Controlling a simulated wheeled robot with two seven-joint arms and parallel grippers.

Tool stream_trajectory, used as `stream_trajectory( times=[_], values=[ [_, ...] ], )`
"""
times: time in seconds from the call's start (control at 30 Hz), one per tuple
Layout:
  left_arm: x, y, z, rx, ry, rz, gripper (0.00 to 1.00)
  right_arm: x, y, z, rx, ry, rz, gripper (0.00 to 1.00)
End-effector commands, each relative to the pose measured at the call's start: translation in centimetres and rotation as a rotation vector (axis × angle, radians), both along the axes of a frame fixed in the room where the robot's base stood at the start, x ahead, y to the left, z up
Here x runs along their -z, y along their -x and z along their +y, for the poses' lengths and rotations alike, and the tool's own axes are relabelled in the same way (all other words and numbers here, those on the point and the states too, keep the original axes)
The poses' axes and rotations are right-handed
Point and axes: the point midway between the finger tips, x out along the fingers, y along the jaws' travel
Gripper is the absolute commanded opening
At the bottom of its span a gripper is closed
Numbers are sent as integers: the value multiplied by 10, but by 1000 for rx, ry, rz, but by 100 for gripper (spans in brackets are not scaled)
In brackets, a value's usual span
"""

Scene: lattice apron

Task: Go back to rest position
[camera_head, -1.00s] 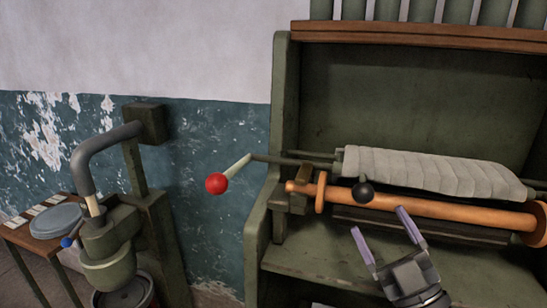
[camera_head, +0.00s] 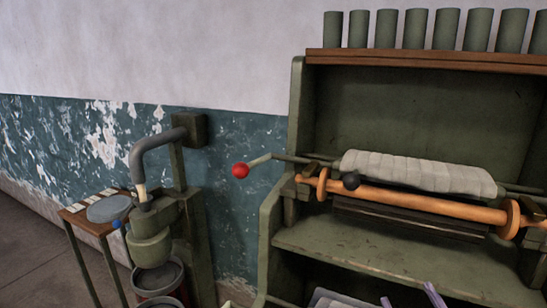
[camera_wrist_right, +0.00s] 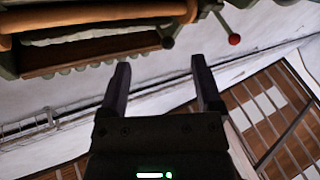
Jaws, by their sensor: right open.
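My right gripper shows at the bottom edge of the head view (camera_head: 412,298), with only its two pale purple fingertips in frame. The right wrist view shows both fingers (camera_wrist_right: 162,82) spread apart, with nothing between them. The gripper is below and in front of the green machine (camera_head: 400,258), apart from it. My left gripper is not in view. The machine carries a grey cloth-wrapped roller (camera_head: 418,172) and an orange wooden roller (camera_head: 420,204). A red ball-ended crank (camera_head: 240,170) sticks out to its left.
A black knob (camera_head: 351,181) sits at the orange roller. Several green cylinders (camera_head: 444,29) stand on the top shelf. At left are a green press with a grey pipe (camera_head: 150,245), a bucket (camera_head: 160,278) and a small table (camera_head: 75,217). Floor at far left is clear.

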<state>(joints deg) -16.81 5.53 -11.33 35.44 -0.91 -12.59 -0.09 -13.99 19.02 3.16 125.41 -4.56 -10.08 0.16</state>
Motion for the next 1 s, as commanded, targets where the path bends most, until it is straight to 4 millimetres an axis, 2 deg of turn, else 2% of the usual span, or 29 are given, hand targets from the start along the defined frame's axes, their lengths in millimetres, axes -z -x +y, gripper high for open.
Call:
stream_trajectory(
  times=[0.17, 0.37, 0.5, 0.7, 0.83, 1.0],
  values=[
    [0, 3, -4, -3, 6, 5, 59, 59, 19, 8, 68, -69, 332, 84],
    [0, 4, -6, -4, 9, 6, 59, 124, 67, 23, 133, -134, 752, 84],
    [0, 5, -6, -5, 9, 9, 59, 159, 118, 37, 165, -165, 1061, 84],
    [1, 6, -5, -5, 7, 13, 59, 183, 201, 59, 187, -182, 1484, 84],
    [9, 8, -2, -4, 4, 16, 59, 244, 192, 58, 193, -169, 1502, 84],
    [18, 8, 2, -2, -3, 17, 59, 321, 198, 58, 195, -154, 1540, 84]
  ],
)
